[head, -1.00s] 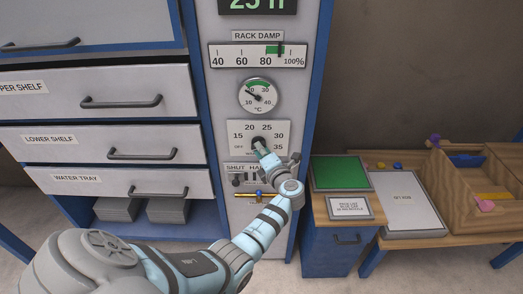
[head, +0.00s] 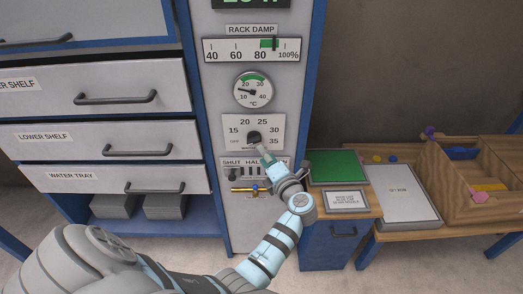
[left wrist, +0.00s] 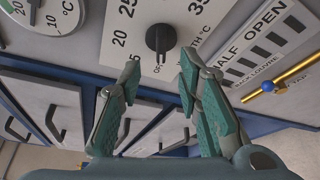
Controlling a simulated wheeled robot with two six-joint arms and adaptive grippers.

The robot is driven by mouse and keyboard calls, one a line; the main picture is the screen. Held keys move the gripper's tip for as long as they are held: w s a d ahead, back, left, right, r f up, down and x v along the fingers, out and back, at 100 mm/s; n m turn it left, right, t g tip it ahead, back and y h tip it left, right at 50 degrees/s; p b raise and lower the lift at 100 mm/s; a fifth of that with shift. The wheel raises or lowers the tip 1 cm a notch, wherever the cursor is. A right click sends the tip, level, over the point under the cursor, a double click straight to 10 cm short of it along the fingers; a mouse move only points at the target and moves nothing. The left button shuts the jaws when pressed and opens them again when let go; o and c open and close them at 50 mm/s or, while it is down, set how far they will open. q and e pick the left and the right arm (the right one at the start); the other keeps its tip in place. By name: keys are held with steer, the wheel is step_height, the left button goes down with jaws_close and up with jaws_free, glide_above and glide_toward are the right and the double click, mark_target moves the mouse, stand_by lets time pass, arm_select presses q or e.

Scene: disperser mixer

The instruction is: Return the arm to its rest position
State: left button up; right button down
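My left gripper (head: 266,155) is in front of the cabinet's control panel, just below and right of the black dial knob (head: 254,137). In the left wrist view, my left gripper's two green-padded fingers (left wrist: 160,68) are spread apart with nothing between them. The knob (left wrist: 160,38) shows just beyond the fingertips, clear of them. The knob sits on a white scale plate (head: 270,122) marked 15 to 35. My left arm reaches up from the bottom of the head view. My right gripper is in neither view.
Below the knob are a louvre slider strip (head: 258,173) and a brass tap with a blue knob (head: 250,189). Drawers with handles (head: 115,98) stand at left. At right, a bench holds a green mat (head: 338,168), a white board (head: 403,192) and a wooden tray (head: 460,214).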

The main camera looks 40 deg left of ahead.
arm_select(q)
steer(key=shift+a, duration=0.1)
stand_by(0.3)
steer(key=w+d+r+m+t+h, duration=0.2)
steer(key=w+d+m+t, duration=0.4)
steer(key=m, duration=0.3)
steer(key=d+f+m+t+h, duration=0.2)
steer(key=d+f+m+h, duration=0.35)
steer(key=f+m, duration=0.3)
steer(key=s+d+f+m+g+h, duration=0.2)
steer(key=s+f+m+h, duration=0.15)
steer(key=f, duration=0.45)
steer(key=s+d+f+m+g+h, duration=0.1)
steer(key=s+f+m+h, duration=0.15)
steer(key=f+m, duration=0.35)
steer(key=s+a+f+m+g, duration=0.2)
steer(key=s+f+m+g, duration=0.45)
steer(key=s+f, duration=1.45)
steer(key=s+a+f+g, duration=0.1)
steer(key=s+a+g, duration=0.1)
steer(key=s, duration=1)
steer(key=s+a+f+g, duration=0.2)
steer(key=s+g, duration=0.2)
steer(key=s, duration=0.9)
steer(key=shift+s+a+f+m, duration=0.2)
steer(key=shift+a+m, duration=0.1)
steer(key=shift+m, duration=0.15)
